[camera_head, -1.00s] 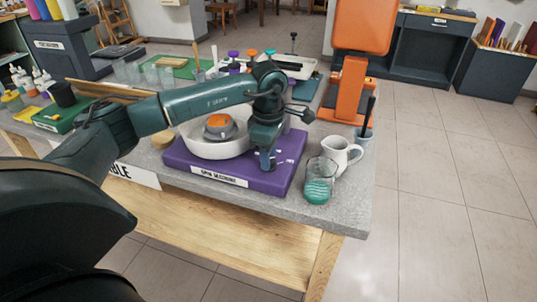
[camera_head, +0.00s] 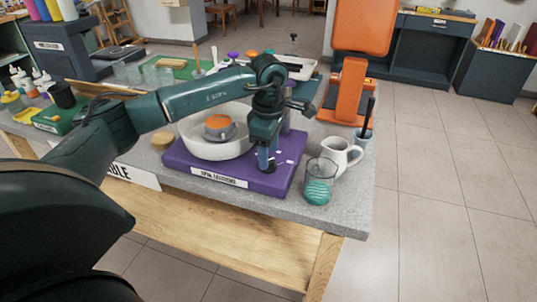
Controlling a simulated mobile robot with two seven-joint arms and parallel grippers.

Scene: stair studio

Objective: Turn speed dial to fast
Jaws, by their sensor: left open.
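The purple spin machine (camera_head: 240,180) sits at the front right of the grey table. Its white bowl (camera_head: 208,149) holds a grey disc with an orange top (camera_head: 218,125). My left gripper (camera_head: 266,167) points down over the right part of the purple base, just right of the bowl. Its fingertips are at or close to the panel; I cannot tell whether they touch. The speed dial is hidden or too small to make out; small white marks show on the panel beside the fingers. My right gripper does not show.
A glass with green liquid (camera_head: 319,184) and a white jug (camera_head: 340,153) stand close to the right of the machine. An orange stand (camera_head: 350,88) rises behind them. A white tray (camera_head: 290,68) and green mat (camera_head: 178,68) lie further back.

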